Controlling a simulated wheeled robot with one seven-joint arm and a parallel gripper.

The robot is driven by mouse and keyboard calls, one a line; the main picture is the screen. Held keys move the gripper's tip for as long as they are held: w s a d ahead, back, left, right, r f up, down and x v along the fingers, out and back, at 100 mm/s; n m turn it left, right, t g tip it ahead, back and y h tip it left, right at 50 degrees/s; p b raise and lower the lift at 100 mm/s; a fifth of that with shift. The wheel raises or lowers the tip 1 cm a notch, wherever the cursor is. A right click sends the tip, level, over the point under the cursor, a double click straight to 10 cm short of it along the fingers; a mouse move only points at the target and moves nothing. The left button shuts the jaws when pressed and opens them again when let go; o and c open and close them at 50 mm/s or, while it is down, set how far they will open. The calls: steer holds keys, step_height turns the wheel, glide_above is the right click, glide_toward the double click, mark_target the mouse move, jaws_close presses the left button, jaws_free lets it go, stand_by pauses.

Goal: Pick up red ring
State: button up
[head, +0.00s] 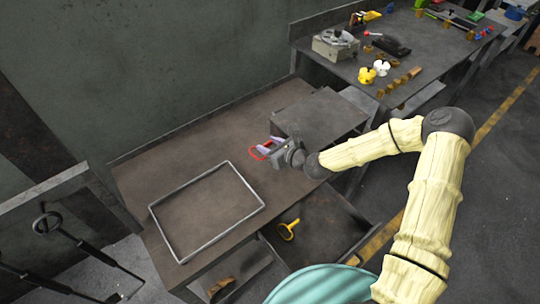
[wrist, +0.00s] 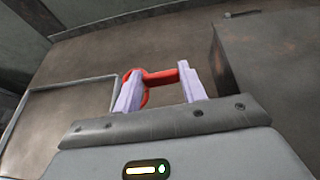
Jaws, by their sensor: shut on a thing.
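The red ring (head: 256,154) is at my gripper (head: 272,145), over the brown bench, just left of the grey raised block. In the wrist view, the red ring (wrist: 160,77) lies between the two pale lilac fingers of my gripper (wrist: 160,80). A rounded red part shows at the left finger and a straight red bar reaches across to the right finger. The fingers are shut on it. Parts of the ring are hidden behind the fingers. I cannot tell whether it touches the bench top.
A metal frame (head: 154,214) lies on the bench (head: 190,160) left of my gripper. A grey block (head: 318,118) stands close on the right. An open drawer (head: 330,225) below holds a yellow-handled thing (head: 288,230). A cluttered second table (head: 350,75) stands behind.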

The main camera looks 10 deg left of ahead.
step_height(320, 180, up, 2)
stand_by(0.7)
